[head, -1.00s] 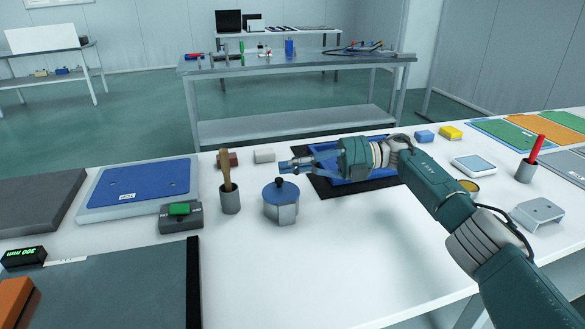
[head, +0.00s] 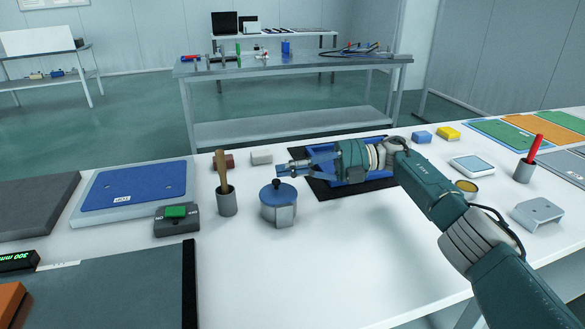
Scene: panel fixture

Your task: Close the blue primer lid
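A grey metal pot (head: 279,215) stands upright on the white table, left of centre in the head view. My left gripper is not in view.
A grey cup (head: 227,205) with a wooden-handled tool stands left of the pot. A switch box (head: 177,223) with a green button is further left. A blue tray (head: 352,182) on a black mat lies under my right gripper's arm. The table in front of the pot is clear.

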